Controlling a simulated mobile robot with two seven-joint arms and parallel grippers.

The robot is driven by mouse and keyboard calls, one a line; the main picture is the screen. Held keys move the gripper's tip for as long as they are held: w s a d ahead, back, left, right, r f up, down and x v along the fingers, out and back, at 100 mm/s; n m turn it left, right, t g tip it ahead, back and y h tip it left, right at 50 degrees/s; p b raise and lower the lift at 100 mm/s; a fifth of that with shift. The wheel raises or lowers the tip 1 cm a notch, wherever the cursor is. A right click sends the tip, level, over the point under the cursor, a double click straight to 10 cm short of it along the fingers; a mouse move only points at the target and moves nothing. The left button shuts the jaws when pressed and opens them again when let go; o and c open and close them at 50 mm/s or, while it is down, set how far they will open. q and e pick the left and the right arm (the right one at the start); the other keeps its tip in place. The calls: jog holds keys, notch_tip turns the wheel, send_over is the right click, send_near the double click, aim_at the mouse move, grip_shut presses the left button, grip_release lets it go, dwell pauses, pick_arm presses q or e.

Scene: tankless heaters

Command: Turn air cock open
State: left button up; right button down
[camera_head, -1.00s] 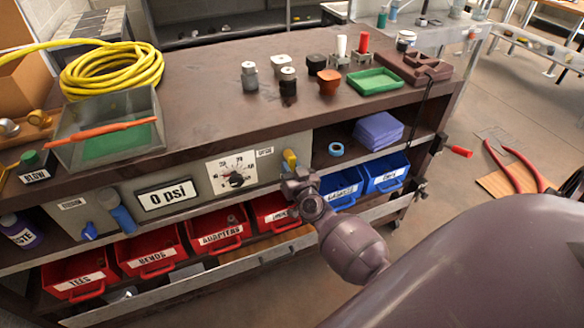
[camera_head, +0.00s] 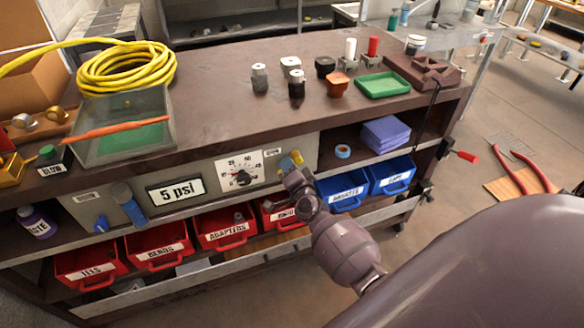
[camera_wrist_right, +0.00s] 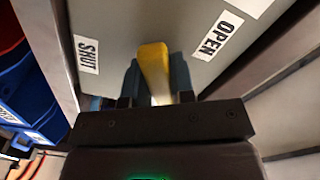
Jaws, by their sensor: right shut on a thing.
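The air cock's yellow lever (camera_head: 293,158) sits on the grey panel (camera_head: 215,189) at the front of the bench. My right gripper (camera_head: 296,176) is at the lever. In the right wrist view, the yellow lever (camera_wrist_right: 154,70) stands between the fingers of my right gripper (camera_wrist_right: 158,82), which is shut on it. The lever lies between a SHUT label (camera_wrist_right: 87,54) on the left and an OPEN label (camera_wrist_right: 217,35) on the right. My left gripper is not in view.
Red bins (camera_head: 225,230) and blue bins (camera_head: 343,192) sit below and beside the panel. A coiled yellow hose (camera_head: 126,68), small fittings and a green tray (camera_head: 383,85) are on the bench top. Red-handled pliers (camera_head: 522,166) lie at the right.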

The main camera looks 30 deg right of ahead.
jog(key=m, duration=0.2)
jog(key=r+m, duration=0.1)
jog(key=m, duration=0.3)
jog(key=shift+a+r, duration=0.25)
jog(key=shift+m, duration=0.3)
jog(key=c, duration=1)
grip_release()
jog(key=shift+r, duration=0.1)
jog(key=shift+o, duration=0.2)
jog(key=p+v, duration=0.1)
jog(key=v, duration=0.9)
jog(key=shift+s, duration=0.4)
